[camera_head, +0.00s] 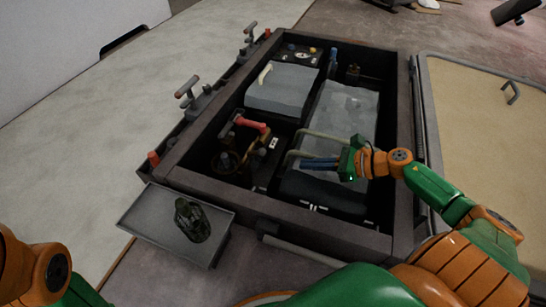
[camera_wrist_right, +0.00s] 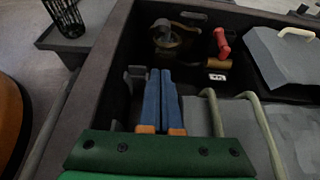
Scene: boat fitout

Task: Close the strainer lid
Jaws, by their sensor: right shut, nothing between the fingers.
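A round dark fitting with a rim, which looks like the strainer (camera_head: 226,161), sits in the near left corner of the open box; it also shows in the right wrist view (camera_wrist_right: 166,36). I cannot clearly tell its lid or the lid's angle. A dark mesh basket (camera_head: 192,219) stands on a grey tray outside the box. My right gripper (camera_head: 304,163) is shut and empty, its blue fingers together and pointing left over the box. In the right wrist view the fingertips (camera_wrist_right: 160,72) are apart from the strainer. My left gripper is out of view.
A red valve handle (camera_head: 251,124) stands beside the strainer. Grey blocks (camera_head: 283,91) and pale curved bars (camera_head: 322,136) crowd the box near my right gripper. The dark box walls (camera_head: 330,229) rise around them. The grey tray (camera_head: 142,211) sits outside the near wall.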

